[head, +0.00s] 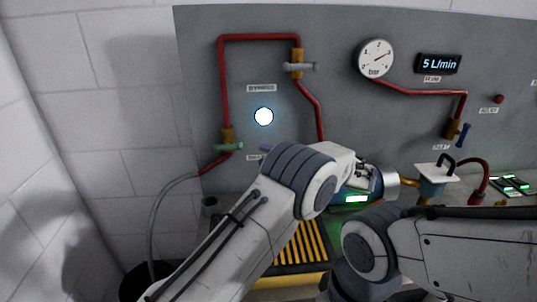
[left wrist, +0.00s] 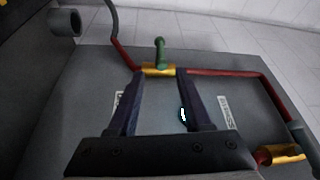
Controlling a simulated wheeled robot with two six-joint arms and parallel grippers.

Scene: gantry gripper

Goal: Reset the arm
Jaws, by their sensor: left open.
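My left arm reaches in from the lower left in the head view and bends back toward the wall panel. Much of my left gripper (head: 265,148) is hidden behind this arm; a dark fingertip shows just right of the green-handled valve (head: 228,147). In the left wrist view, my left gripper (left wrist: 160,82) is open. Its two dark fingers point at the brass body of the green-handled valve (left wrist: 160,55), with nothing seen held between them. I cannot tell whether they touch it. My right arm shows at lower right in the head view, but its gripper is not visible.
The grey panel (head: 195,70) carries red pipes, a grey-handled valve (head: 298,66), a round gauge (head: 375,59), a "5 L/min" display (head: 438,64) and a blue-handled valve (head: 460,131). A lit white disc (head: 263,116) is near the gripper. A yellow-and-black grate (head: 300,246) lies below.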

